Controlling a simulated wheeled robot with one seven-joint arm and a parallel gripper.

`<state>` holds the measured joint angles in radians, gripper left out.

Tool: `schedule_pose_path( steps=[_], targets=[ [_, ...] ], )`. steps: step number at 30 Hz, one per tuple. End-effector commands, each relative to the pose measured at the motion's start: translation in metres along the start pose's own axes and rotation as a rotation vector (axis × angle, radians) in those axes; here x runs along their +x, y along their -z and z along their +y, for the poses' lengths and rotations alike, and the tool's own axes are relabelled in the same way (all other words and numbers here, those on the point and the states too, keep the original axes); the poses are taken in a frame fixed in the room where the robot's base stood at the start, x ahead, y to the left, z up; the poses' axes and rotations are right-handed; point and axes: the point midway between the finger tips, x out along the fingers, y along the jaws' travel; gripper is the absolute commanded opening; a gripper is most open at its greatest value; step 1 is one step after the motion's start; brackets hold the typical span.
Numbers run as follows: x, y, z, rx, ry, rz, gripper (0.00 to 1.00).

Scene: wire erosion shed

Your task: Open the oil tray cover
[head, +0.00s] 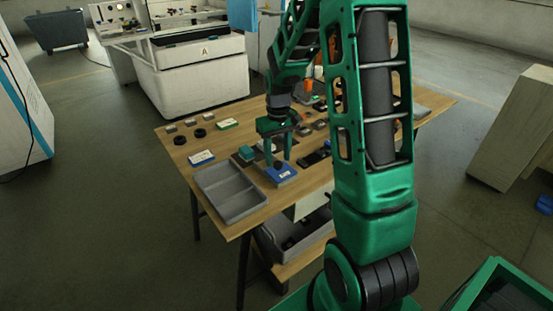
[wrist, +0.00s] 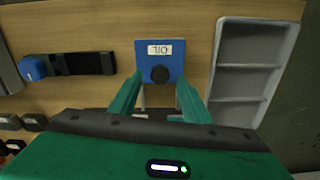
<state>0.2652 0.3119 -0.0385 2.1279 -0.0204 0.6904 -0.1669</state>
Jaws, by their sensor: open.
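The oil tray is a small blue box on the wooden table, and its blue cover (wrist: 144,69) carries a white label reading OIL and a round black knob (wrist: 160,74). The blue cover also shows in the head view (head: 284,174), lying flat under my gripper. My gripper (head: 278,161) points down over it with fingers apart. In the wrist view my gripper's two green fingers (wrist: 159,90) reach toward the cover's near edge, one on each side of the knob, with nothing held. I cannot tell the exact height of the fingertips above the cover.
A grey compartment tray (wrist: 278,72) stands beside the oil tray, at the table corner in the head view (head: 210,190). A black holder (wrist: 88,64) and a blue item (wrist: 32,68) lie on the other side. Several small boxes and black rings (head: 199,133) sit farther back.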

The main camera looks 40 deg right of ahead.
Motion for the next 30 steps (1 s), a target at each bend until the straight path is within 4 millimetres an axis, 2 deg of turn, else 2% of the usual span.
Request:
schedule_pose_path(
  steps=[6, 14, 18, 20, 26, 30],
  targets=[
    [0.013, 0.0, 0.0, 0.0, 0.0, 0.001, 0.43],
    [0.014, 0.0, 0.0, 0.0, 0.0, 0.001, 0.43],
    [0.014, 0.0, 0.0, 0.0, 0.0, 0.001, 0.12],
    [0.013, 0.0, 0.0, 0.0, 0.0, 0.001, 0.0],
    [0.014, 0.007, -0.001, -0.001, 0.0, 0.0, 0.0],
    [0.014, 0.034, -0.005, -0.001, 0.0, 0.001, 0.0]
  ],
)
